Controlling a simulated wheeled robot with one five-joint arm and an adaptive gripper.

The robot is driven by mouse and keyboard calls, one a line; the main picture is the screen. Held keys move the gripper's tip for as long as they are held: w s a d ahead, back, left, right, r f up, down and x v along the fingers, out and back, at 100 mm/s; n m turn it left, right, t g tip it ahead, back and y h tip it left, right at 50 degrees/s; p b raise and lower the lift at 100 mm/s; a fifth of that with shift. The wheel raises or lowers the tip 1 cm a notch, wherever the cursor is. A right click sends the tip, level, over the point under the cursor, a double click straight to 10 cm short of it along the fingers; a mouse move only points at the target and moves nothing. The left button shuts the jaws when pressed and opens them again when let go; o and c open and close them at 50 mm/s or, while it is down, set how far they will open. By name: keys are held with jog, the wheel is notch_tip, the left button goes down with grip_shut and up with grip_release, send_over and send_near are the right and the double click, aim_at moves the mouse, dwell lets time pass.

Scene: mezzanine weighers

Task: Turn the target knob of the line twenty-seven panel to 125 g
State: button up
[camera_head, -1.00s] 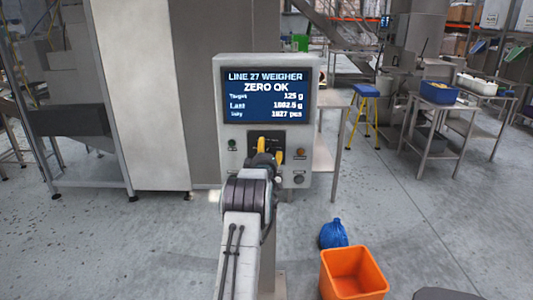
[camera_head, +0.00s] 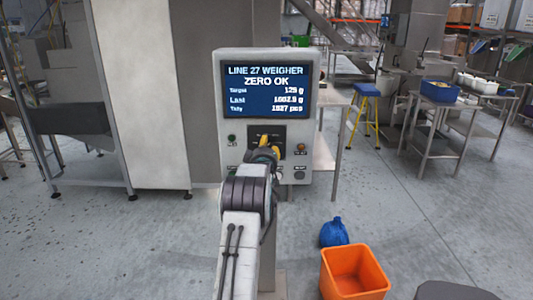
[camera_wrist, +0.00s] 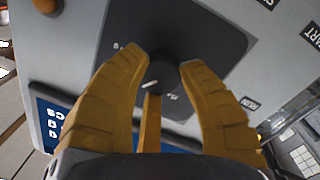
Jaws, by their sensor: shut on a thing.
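The line twenty-seven panel (camera_head: 222,110) stands upright in front of me. Its blue screen (camera_head: 267,90) reads LINE 27 WEIGHER, ZERO OK, Target 125 g, with Last and Tally lines below. The target knob (camera_wrist: 165,74) is dark and round with a short white mark, set on a black plate (camera_wrist: 125,22); in the head view my gripper mostly hides it. My gripper (camera_head: 268,146) is at the panel below the screen. In the wrist view its two yellow fingers (camera_wrist: 163,62) are shut on the knob, one on each side. The scale figures around the knob are mostly hidden.
Metal tables (camera_head: 429,107) stand further right, with open floor between.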

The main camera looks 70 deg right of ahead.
jog(key=shift+f+m+b, duration=0.15)
jog(key=shift+m+b, duration=0.35)
jog(key=shift+m, duration=0.2)
jog(key=o, duration=1.2)
jog(key=shift+d, duration=0.1)
jog(key=v, duration=1.2)
